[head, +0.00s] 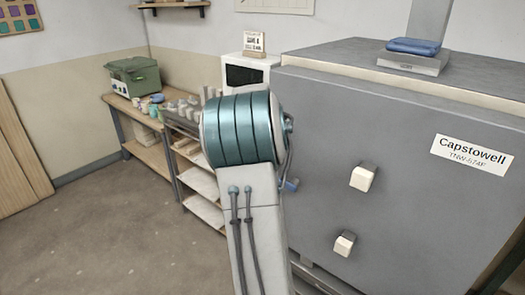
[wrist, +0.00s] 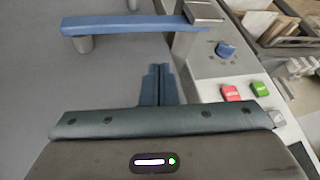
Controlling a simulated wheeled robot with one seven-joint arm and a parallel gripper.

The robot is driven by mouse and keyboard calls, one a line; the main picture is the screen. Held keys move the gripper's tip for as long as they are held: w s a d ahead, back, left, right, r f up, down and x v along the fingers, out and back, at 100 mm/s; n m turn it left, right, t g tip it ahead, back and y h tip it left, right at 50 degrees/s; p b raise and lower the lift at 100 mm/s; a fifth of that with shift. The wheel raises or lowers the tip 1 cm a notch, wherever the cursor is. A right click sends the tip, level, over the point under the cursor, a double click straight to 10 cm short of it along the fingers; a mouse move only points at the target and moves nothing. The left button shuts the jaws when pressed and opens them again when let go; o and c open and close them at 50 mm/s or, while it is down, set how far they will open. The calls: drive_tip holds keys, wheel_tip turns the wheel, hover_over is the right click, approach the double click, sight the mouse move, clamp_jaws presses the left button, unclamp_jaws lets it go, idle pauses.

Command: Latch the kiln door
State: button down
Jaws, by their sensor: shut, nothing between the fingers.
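The kiln (head: 400,110) is a large grey box on the right of the head view, with a "Capstowell" label on its side. In the wrist view a grey face (wrist: 30,60), which appears to be the kiln door, fills the left. A blue bar (wrist: 130,25) crosses its top, above a grey post (wrist: 83,44). The bar's right end meets a metal bracket (wrist: 205,10); whether it is seated there I cannot tell. My gripper (wrist: 157,68) is shut and empty, apart from the bar, below it in the picture. My arm hides the gripper in the head view.
A panel beside the door carries a blue knob (wrist: 226,49), a red button (wrist: 231,93) and a green button (wrist: 260,88). Two cream blocks (head: 363,177) stick out of the kiln's side. A workbench (head: 150,122) with pots stands behind left. The floor (head: 110,230) at left is clear.

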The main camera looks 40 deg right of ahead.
drive_tip(key=w+f+g+b, duration=0.1)
drive_tip(key=w+f, duration=0.3)
drive_tip(key=f, duration=0.2)
drive_tip(key=shift+a+g+b, duration=0.3)
drive_tip(key=shift+w, duration=0.1)
idle(0.5)
drive_tip(key=b+v, duration=0.2)
drive_tip(key=v, duration=1.2)
drive_tip(key=shift+f, duration=0.15)
